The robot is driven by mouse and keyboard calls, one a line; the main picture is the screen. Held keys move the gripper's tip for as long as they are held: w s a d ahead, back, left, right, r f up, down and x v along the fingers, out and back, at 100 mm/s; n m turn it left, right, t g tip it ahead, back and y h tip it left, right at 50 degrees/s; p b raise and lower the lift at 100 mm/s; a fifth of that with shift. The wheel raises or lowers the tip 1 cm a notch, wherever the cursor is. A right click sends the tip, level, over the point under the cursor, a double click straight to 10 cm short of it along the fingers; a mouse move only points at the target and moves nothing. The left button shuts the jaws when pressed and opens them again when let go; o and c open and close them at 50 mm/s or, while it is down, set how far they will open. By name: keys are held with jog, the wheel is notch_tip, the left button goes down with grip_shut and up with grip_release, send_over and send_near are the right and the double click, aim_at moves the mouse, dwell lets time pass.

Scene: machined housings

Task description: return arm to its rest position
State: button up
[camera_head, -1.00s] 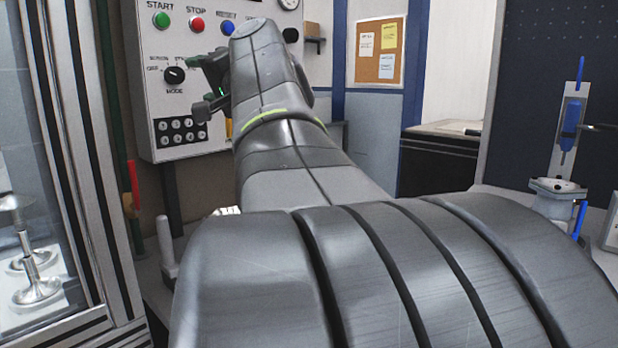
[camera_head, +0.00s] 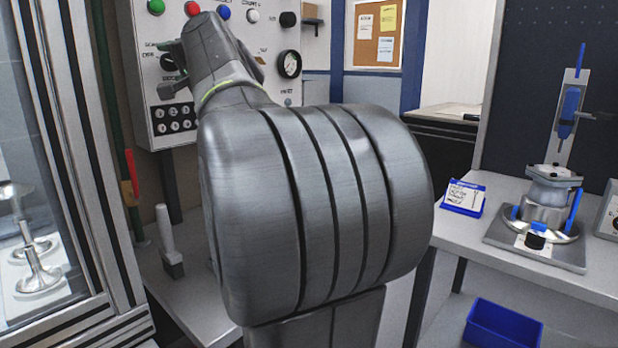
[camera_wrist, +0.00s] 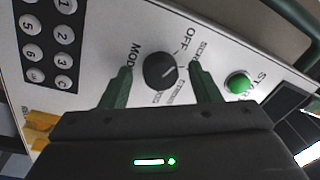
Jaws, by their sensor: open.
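My gripper (camera_wrist: 160,85) is open and empty in the wrist view, its two dark green fingers spread apart. It faces the control panel (camera_wrist: 95,20), and the black mode knob (camera_wrist: 159,71) shows between the fingers with apparent space around it. In the head view my gripper (camera_head: 172,68) is partly hidden behind my arm, in front of the panel (camera_head: 145,105). My arm fills the middle of the head view and hides part of the panel. The green start button (camera_wrist: 239,82) is right of the fingers in the wrist view.
A glass-fronted cabinet (camera_head: 85,200) stands close on the left. A workbench (camera_head: 500,210) on the right holds a metal housing on a fixture (camera_head: 545,205) and a small sign (camera_head: 463,197). A blue bin (camera_head: 500,328) sits below. A pressure gauge (camera_head: 289,64) is on the panel.

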jog(key=b+v, duration=0.2)
jog(key=v, duration=1.2)
jog(key=p+x, duration=0.2)
jog(key=x, duration=1.2)
jog(key=shift+w+a, duration=0.15)
jog(key=shift+a, duration=0.1)
jog(key=m+p, duration=0.6)
jog(key=p, duration=0.1)
jog(key=m+h+p, duration=0.1)
jog(key=m+p, duration=0.5)
jog(key=p, duration=0.1)
jog(key=m+h+p, duration=0.1)
jog(key=m+p, duration=0.6)
jog(key=p, duration=0.1)
jog(key=shift+s+d+r, duration=0.2)
jog(key=shift+r, duration=0.15)
jog(key=shift+f, duration=0.1)
